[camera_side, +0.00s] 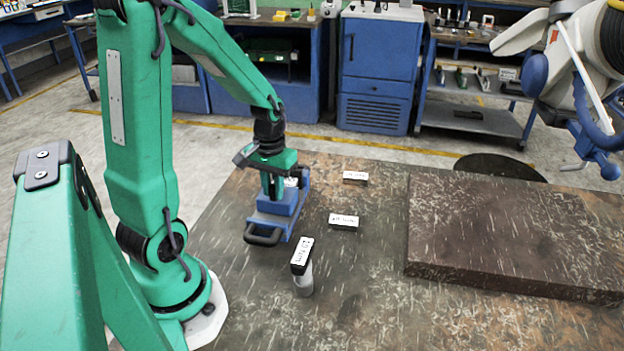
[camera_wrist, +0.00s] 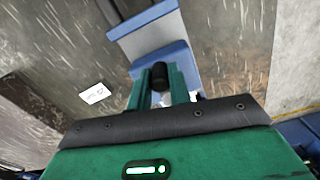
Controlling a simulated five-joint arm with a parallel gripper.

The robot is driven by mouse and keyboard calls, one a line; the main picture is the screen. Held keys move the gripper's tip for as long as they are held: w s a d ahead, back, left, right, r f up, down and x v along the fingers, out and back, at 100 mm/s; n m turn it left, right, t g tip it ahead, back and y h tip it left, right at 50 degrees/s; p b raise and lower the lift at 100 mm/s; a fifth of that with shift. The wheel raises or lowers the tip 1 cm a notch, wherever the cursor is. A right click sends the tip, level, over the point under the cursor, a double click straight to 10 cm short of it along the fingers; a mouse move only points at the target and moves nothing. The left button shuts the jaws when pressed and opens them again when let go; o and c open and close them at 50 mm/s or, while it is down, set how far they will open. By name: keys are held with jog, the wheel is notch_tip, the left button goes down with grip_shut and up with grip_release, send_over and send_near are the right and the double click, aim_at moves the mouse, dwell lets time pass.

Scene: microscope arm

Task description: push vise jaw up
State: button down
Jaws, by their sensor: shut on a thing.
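The blue vise (camera_side: 277,216) stands on the brown worktable, with a dark looped handle (camera_side: 263,238) at its near end. Its blue body also shows at the top of the wrist view (camera_wrist: 150,33). My green gripper (camera_side: 273,188) is at the vise's upper part, pointing down. In the wrist view, the green fingers of my gripper (camera_wrist: 161,92) are shut on a dark round part (camera_wrist: 160,75) at the vise. Where this part joins the vise is hidden. The fingers and gripper body hide part of the jaw.
A large dark slab (camera_side: 510,230) covers the table's right side. The table between the blocks and the slab is clear.

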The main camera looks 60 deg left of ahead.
jog(key=shift+w+a, duration=0.1)
jog(key=shift+w, duration=0.05)
jog(key=c, duration=1.3)
grip_release()
jog(key=shift+r, duration=0.2)
jog(key=shift+r, duration=3.8)
jog(key=s+d+r+m+t, duration=0.2)
jog(key=d+r+m, duration=0.1)
jog(key=d, duration=0.4)
jog(key=s+d+r+m+t, duration=0.3)
jog(key=d+r, duration=0.3)
jog(key=d, duration=0.2)
jog(key=shift+s+m+t, duration=0.25)
jog(key=shift+m+t, duration=0.05)
jog(key=shift+m, duration=0.1)
